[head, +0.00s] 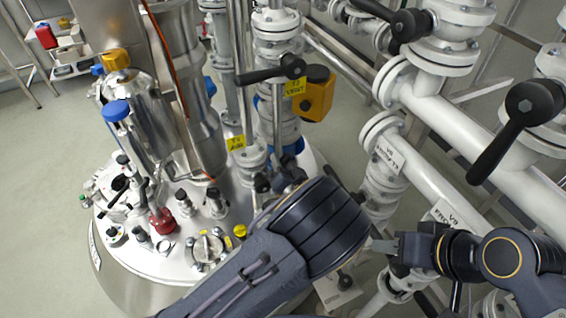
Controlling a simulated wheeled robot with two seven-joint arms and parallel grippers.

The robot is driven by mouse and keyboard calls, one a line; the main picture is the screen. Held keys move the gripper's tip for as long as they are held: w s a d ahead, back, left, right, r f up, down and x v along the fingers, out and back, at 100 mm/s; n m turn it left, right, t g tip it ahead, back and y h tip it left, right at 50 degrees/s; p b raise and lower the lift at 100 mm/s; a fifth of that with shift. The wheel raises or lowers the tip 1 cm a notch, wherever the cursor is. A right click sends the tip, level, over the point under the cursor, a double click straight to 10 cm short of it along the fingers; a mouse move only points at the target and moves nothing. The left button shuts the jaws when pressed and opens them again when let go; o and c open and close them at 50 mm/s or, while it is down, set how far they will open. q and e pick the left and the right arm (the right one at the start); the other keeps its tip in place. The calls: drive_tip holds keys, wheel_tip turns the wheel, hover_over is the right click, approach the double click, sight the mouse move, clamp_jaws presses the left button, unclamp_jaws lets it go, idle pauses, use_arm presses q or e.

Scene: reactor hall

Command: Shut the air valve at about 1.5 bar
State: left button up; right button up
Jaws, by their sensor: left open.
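A yellow tag (236,143), its small print hard to read, hangs by a pipe with a white flange (250,157) on the vessel lid. I cannot tell for sure which valve is the air valve, and I see no readable pressure gauge. My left arm crosses the lower middle and covers much of the lid's right side. Dark parts of my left gripper (276,181) show just past it, below the flange; it is open, with its tips mostly hidden. My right gripper (384,245) comes in from the right beside the white pipes; its jaw gap is unclear.
A valve with a black lever (272,70) and a yellow VENT tag (299,85) stands behind, next to an orange box (318,93). The steel lid (180,265) carries several fittings. White pipes with a black lever (500,135) fill the right. Floor (40,200) is free at left.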

use_arm(q)
drive_tip(key=v, duration=0.7)
drive_tip(key=shift+b, duration=0.35)
drive_tip(key=shift+w, duration=0.1)
